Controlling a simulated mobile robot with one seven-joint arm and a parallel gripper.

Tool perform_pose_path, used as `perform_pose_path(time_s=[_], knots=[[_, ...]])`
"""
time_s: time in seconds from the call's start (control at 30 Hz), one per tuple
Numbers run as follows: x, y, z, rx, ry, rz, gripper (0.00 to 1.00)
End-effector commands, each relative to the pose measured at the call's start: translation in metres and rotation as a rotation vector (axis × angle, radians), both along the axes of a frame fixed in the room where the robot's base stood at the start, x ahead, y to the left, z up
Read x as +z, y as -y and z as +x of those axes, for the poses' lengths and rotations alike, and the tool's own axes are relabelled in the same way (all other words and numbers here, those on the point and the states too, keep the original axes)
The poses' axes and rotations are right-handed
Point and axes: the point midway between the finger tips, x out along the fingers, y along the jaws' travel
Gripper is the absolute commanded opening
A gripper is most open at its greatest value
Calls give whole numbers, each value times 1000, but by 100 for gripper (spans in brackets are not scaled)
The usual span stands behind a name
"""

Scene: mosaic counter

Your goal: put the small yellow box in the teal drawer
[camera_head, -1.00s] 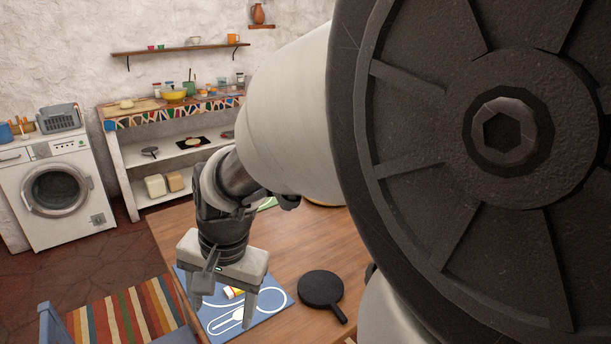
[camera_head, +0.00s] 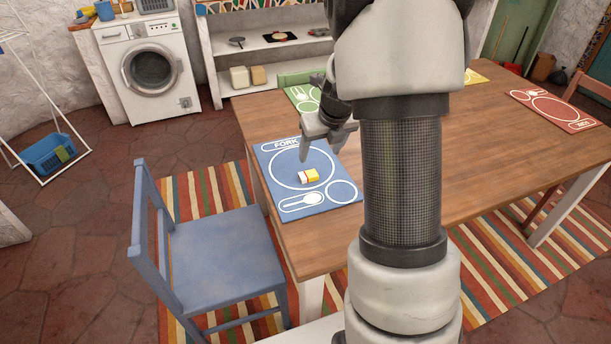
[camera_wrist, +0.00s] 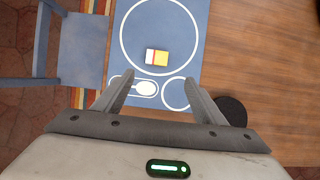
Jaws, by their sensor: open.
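The small yellow box (camera_head: 310,176), yellow with a white end and a red stripe, lies on the blue placemat (camera_head: 335,193) inside its printed plate circle. It also shows in the wrist view (camera_wrist: 157,57), just beyond my fingertips. My gripper (camera_head: 319,156) is open and empty, above the far part of the mat. In the wrist view my gripper (camera_wrist: 160,77) has its fingers spread wide, with the box apart from them and roughly centred between their lines. No teal drawer can be made out in either current view.
The wooden table (camera_head: 300,232) has a blue chair (camera_head: 215,255) at its left. Green placemat (camera_head: 297,95) and red placemat (camera_head: 556,108) lie farther off. My arm hides the table's middle.

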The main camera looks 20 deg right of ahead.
Motion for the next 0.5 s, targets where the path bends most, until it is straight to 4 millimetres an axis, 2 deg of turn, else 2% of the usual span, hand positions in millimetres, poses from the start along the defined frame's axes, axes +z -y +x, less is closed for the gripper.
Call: perform_pose_path(time_s=[0.03, 0.23, 0.33, 0.5], knots=[[-16, 1, 4, -1, -3, 2, 65], [-54, 0, 20, 1, -3, 0, 65], [-66, 0, 26, 3, -2, -1, 65], [-74, -1, 30, 3, 0, -1, 65]])
